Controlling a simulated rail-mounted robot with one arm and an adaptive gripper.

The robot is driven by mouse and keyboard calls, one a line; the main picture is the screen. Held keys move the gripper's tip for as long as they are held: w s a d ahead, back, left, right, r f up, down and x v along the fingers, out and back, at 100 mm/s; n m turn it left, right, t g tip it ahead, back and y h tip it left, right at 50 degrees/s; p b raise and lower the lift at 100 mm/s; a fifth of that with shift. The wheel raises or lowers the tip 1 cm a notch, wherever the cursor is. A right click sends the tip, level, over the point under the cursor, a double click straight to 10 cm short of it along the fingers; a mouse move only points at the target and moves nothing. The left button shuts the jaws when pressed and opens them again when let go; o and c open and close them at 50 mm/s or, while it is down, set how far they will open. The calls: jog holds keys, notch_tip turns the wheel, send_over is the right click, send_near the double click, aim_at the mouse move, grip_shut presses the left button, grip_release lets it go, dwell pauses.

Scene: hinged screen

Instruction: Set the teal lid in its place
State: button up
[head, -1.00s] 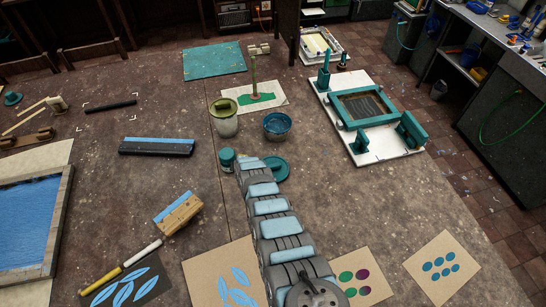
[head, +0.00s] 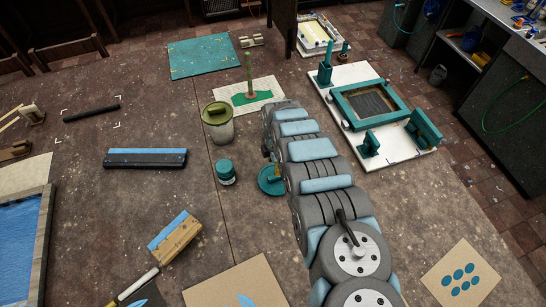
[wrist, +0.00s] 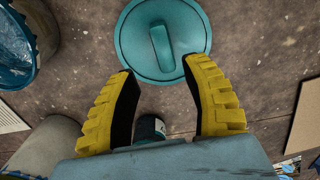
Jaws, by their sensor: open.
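The teal lid (wrist: 136,40) lies flat on the table, a round disc with a raised bar handle. In the head view the lid (head: 268,183) shows beside my arm, which hides part of it. My gripper (wrist: 162,66) is open and empty, its two yellow-and-black fingers on either side of the lid's near part; I cannot tell whether they touch it. A small teal jar (head: 226,172) stands left of the lid.
A pale pot with an olive lid (head: 217,130) stands behind the jar. A white board with a teal hinged frame (head: 352,92) is at the back right. A dark squeegee with a blue edge (head: 146,158) lies left. The table between squeegee and jar is clear.

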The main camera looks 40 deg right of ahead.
aim_at(276, 178)
jog(key=shift+s+a+f+b, duration=0.1)
jog(key=shift+s+f+b, duration=0.1)
jog(key=shift+f, duration=0.2)
jog(key=shift+s+f+b, duration=0.1)
jog(key=shift+f+b, duration=0.1)
jog(key=shift+f, duration=0.15)
notch_tip(276, 178, down, 6)
jog(key=b, duration=0.4)
jog(key=shift+w+r+b, duration=0.1)
jog(key=shift+r+b, duration=0.05)
jog(key=shift+b, duration=0.15)
grip_shut()
